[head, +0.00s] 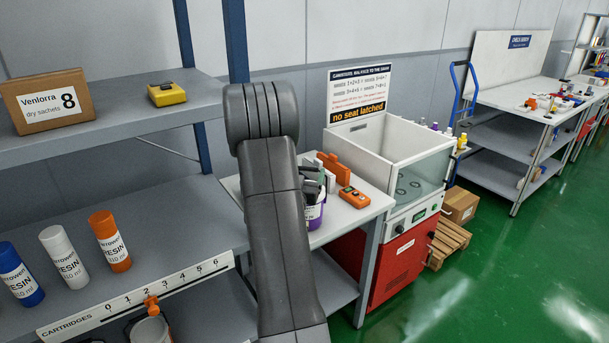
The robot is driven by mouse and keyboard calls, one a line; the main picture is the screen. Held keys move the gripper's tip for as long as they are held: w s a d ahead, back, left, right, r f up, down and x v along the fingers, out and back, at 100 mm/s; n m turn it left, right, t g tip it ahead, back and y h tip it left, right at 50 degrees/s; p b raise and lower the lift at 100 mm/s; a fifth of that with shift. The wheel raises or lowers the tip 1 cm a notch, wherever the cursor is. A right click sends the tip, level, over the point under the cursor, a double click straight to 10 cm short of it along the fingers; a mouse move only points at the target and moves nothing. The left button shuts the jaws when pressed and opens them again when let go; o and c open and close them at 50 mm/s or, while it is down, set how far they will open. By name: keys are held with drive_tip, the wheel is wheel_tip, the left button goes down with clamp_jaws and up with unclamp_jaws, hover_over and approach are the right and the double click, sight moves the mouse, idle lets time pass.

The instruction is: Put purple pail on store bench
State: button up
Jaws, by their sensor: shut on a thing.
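The purple pail (315,217), with a white label, shows just right of my arm, at the small grey side bench. My arm hides its left part. My gripper (313,177) is mostly hidden behind my arm; its dark parts show at the top of the pail, and it is shut on the pail. I cannot tell whether the pail touches the bench top. A long bench (549,117) with a back panel and a blue sign stands at the far right; the sign is too small to read surely, so I cannot confirm it is the store bench.
An orange meter (354,196) and an orange block (333,168) lie close right of the pail. A white-and-red machine (402,250) stands beyond. The left shelf holds resin cartridges (109,240) and a box (49,100). Green floor (500,270) is clear at right.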

drive_tip(key=shift+f, duration=0.1)
idle(0.3)
drive_tip(key=o, duration=1.6)
drive_tip(key=shift+f, duration=0.25)
drive_tip(key=o, duration=0.4)
drive_tip(key=shift+s, duration=0.1)
drive_tip(key=shift+c, duration=0.2)
drive_tip(key=shift+r, duration=0.1)
drive_tip(key=shift+r, duration=0.15)
drive_tip(key=b+v, duration=0.3)
drive_tip(key=v, duration=0.9)
